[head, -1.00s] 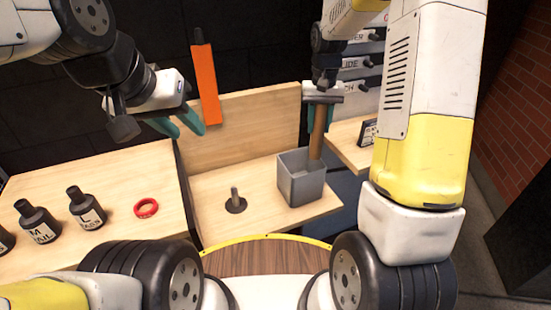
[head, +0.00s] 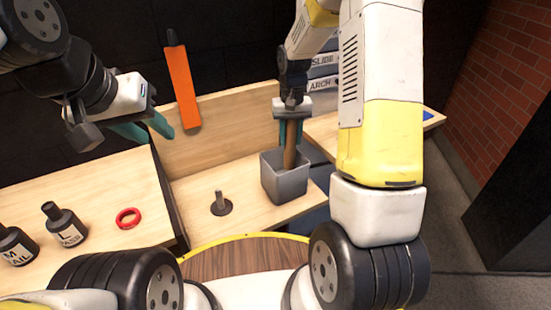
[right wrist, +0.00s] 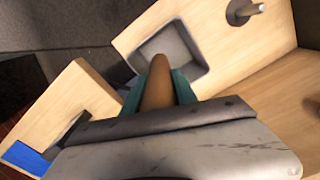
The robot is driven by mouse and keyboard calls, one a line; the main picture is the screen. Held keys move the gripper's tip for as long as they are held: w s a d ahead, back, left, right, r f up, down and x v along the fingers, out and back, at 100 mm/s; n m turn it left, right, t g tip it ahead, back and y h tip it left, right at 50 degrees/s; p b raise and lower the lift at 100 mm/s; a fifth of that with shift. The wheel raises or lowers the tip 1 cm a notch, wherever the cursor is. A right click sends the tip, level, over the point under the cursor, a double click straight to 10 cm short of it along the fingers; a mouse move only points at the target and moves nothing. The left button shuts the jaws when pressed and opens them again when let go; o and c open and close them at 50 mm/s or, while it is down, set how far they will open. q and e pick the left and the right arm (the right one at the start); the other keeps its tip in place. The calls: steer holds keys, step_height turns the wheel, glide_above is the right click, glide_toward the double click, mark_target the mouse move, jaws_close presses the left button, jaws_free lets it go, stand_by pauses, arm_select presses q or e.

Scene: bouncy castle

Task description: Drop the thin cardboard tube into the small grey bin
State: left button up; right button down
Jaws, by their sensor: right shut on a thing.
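The thin cardboard tube (head: 290,147) is brown and hangs upright from my right gripper (head: 291,118), which is shut on its upper part. In the head view its lower end is over the opening of the small grey bin (head: 285,186), and it looks to reach the rim or just inside. In the right wrist view the tube (right wrist: 158,85) points toward the bin's (right wrist: 190,75) opening, overlapping its near edge. The exact depth of the tube's end is hard to tell. My left gripper (head: 150,130) is open and empty, above the left part of the table.
The bin stands on a wooden shelf beside a short peg on a round base (head: 221,204). A red ring (head: 128,218) and dark bottles (head: 64,226) are on the left table. An orange strip (head: 182,88) is at the back panel. Labelled drawers (head: 325,70) stand behind my right arm.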

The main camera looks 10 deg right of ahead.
steer(key=c, duration=0.9)
jaws_free()
step_height(320, 180, up, 8)
